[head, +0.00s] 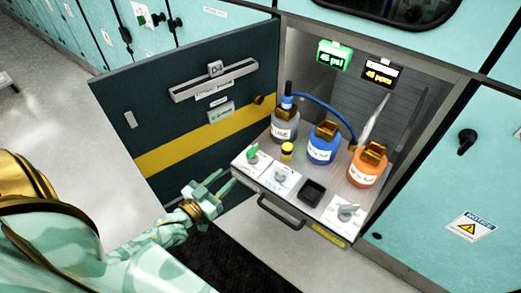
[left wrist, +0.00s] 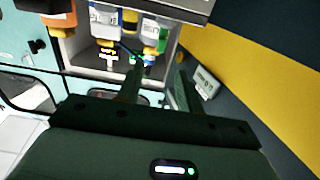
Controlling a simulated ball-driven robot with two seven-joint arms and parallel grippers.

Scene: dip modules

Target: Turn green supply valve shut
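The green supply valve (head: 252,153) is a small green handle on a white plate at the front left of the pulled-out tray (head: 312,222). My left gripper (head: 224,182) is in front and to the left of it, apart from it, with its two fingers spread and nothing between them. In the left wrist view, the two dark fingers (left wrist: 157,90) also stand apart, pointing towards the tray and bottles. I cannot surely pick out the valve's handle there. My right gripper is not in view.
Grey (head: 284,126), blue (head: 322,146) and orange (head: 368,167) bottles stand behind the valves. A grey-handled valve (head: 281,173) sits beside the green one. A yellow-capped part (head: 287,150) is close behind. The dark open door (head: 180,125) stands left of the tray.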

